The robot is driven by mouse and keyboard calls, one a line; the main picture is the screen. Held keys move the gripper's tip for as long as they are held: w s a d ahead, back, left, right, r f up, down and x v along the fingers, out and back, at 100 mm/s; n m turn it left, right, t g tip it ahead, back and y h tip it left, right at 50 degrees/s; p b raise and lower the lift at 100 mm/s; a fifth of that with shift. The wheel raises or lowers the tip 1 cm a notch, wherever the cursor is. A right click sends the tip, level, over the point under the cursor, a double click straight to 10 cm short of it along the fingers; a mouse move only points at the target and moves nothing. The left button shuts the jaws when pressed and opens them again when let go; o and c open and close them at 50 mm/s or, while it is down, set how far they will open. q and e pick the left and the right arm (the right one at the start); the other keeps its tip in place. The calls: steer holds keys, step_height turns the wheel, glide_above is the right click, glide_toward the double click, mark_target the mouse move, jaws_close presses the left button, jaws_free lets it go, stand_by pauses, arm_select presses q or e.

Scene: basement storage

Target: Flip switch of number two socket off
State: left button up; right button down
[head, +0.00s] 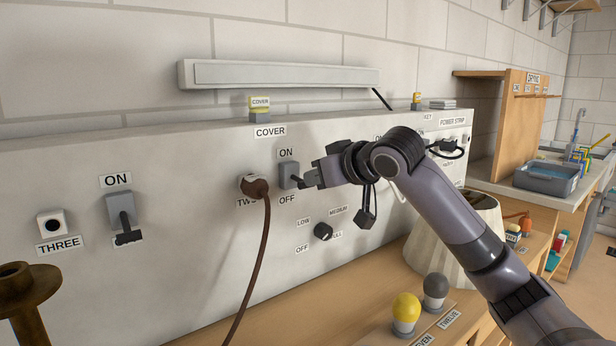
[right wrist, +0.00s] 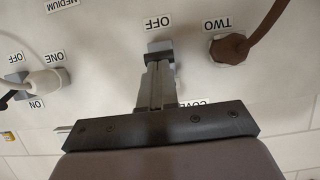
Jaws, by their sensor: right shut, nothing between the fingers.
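The number two socket (head: 250,184) has a brown plug and cord in it and sits on the white panel; its brown plug (right wrist: 229,47) and TWO label also show in the right wrist view. Beside it is a grey switch (head: 288,170), with ON above and OFF below. My right gripper (head: 304,183) is shut and empty, its fingertips right at the switch's lower front. In the upside-down right wrist view, the fingers point at the switch (right wrist: 160,46) near the OFF label; they hide its lever, and I cannot tell whether they touch. My left gripper is not in view.
A dial (head: 323,231) sits on the panel below right. The number three socket (head: 52,222) and another switch (head: 122,211) are at the left. A yellow bulb (head: 406,308) and grey bulb (head: 435,287) stand on the bench, with a pale lampshade (head: 450,240) behind my arm.

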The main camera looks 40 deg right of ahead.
arm_select(q)
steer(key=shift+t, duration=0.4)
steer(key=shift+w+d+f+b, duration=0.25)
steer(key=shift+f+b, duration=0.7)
steer(key=shift+b, duration=0.25)
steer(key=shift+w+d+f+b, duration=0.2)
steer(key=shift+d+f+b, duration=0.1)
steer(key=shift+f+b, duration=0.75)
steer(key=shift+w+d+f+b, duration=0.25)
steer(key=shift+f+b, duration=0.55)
steer(key=shift+b, duration=0.5)
arm_select(e)
steer(key=shift+f+t, duration=1.4)
steer(key=shift+t, duration=0.4)
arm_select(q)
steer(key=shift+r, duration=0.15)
